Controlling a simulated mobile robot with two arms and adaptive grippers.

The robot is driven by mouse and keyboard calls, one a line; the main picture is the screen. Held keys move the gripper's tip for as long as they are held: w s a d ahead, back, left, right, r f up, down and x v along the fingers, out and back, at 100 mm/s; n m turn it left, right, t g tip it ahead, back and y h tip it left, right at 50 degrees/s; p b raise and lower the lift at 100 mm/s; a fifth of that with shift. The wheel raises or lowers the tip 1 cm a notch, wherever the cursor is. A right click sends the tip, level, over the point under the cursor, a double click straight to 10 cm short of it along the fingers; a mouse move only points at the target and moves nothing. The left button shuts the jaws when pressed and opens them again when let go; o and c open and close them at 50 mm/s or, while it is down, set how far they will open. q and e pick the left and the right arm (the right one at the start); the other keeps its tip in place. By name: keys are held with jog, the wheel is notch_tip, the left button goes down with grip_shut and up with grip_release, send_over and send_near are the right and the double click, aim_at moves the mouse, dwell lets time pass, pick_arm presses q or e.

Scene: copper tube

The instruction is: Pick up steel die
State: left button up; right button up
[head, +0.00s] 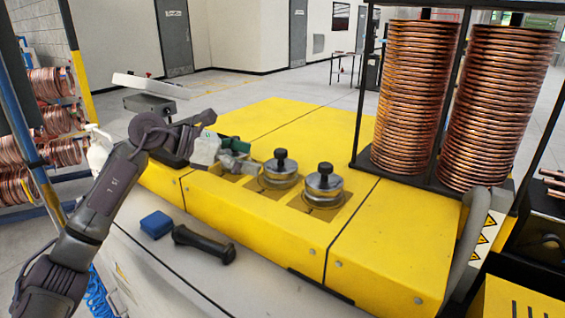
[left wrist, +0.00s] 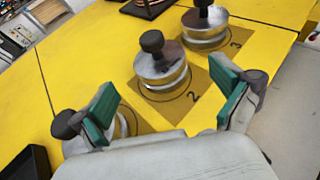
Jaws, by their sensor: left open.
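Round shiny steel dies with black knobs stand in a row on the yellow machine top. In the head view the middle die (head: 280,172) and the right die (head: 323,186) are clear. My left gripper (head: 236,155) is open, with green pads, just left of the middle die. In the left wrist view the open fingers (left wrist: 163,85) frame the die at mark 2 (left wrist: 160,72), apart from it. The die at mark 3 (left wrist: 205,29) stands beyond. Another die (left wrist: 72,146) is partly hidden behind the left finger. My right gripper is not in view.
A blue block (head: 156,224) and a black-handled tool (head: 204,244) lie on the pale ledge in front. Tall stacks of copper coils (head: 418,95) stand at the right on a dark rack. The yellow top (head: 300,125) behind the dies is clear.

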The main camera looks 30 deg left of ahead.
aim_at(278, 163)
pick_arm(q)
jog(key=p+x, duration=0.1)
jog(key=x, duration=0.2)
jog(key=shift+w+d, duration=0.25)
jog(key=shift+w, duration=0.05)
jog(key=p+x, duration=0.2)
jog(key=x, duration=0.1)
jog(key=shift+w+f, duration=0.2)
jog(key=shift+w, duration=0.05)
jog(key=shift+w+d+f, duration=0.25)
jog(key=shift+d, duration=0.05)
jog(key=shift+s+a, duration=0.1)
jog(key=shift+c, duration=0.2)
jog(key=c, duration=1.6)
jog(key=shift+r, duration=0.2)
jog(key=shift+c, duration=0.3)
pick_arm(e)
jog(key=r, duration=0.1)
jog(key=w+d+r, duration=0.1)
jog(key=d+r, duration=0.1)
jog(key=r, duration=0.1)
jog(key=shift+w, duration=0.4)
